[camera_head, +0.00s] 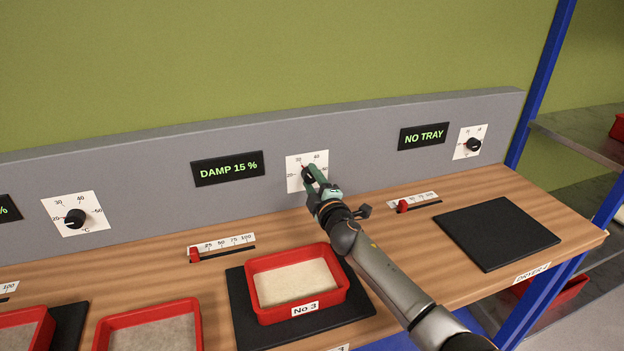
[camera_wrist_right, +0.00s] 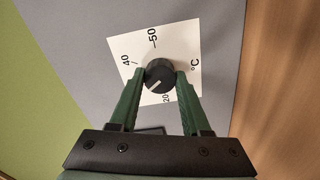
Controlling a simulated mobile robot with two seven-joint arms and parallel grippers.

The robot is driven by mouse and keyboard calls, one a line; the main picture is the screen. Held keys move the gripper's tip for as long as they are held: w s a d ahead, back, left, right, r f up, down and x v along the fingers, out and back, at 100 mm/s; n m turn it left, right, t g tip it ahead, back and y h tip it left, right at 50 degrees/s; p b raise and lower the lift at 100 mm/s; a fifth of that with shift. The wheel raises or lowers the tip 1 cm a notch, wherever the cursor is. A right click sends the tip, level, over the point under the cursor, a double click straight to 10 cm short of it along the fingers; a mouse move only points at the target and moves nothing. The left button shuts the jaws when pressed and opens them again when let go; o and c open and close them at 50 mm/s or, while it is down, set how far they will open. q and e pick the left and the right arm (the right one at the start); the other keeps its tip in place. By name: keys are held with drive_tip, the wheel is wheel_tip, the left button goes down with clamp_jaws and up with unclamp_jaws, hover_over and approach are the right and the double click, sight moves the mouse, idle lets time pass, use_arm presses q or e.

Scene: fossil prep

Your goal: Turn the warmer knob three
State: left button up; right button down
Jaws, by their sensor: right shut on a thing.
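The knob of warmer three (camera_head: 307,175) is a small dark knob on a white dial card on the grey back panel, under the "DAMP 15 %" display's right side. My right gripper (camera_head: 308,175) reaches it from the front and partly hides it. In the right wrist view the black knob (camera_wrist_right: 159,75) with its white pointer line sits between the two green fingertips. My right gripper (camera_wrist_right: 160,82) is shut on it. The dial shows 20, 40, 50 and °C; the pointer lies toward the low side, near 20 to 30. My left gripper is not in view.
A red tray marked No 3 (camera_head: 339,297) stands on a black mat below the display (camera_head: 228,168). Red-handled sliders (camera_head: 195,256) sit along the bench. Another dial knob (camera_head: 75,219) is at left, one (camera_head: 473,145) at right. The right-hand black mat (camera_head: 497,233) is empty.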

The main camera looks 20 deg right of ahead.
drive_tip(key=n, duration=0.5)
drive_tip(key=shift+n+p, duration=0.3)
drive_tip(key=n+p, duration=0.1)
drive_tip(key=n, duration=0.4)
drive_tip(key=shift+f+n, duration=0.1)
drive_tip(key=shift+n, duration=0.2)
drive_tip(key=shift+c, duration=1.8)
unclamp_jaws()
drive_tip(key=shift+s, duration=0.15)
drive_tip(key=shift+s, duration=0.25)
drive_tip(key=s, duration=0.4)
drive_tip(key=s+p, duration=0.1)
drive_tip(key=s, duration=0.6)
drive_tip(key=shift+s+d+p, duration=0.25)
drive_tip(key=shift+s+p, duration=0.1)
drive_tip(key=shift+s, duration=0.05)
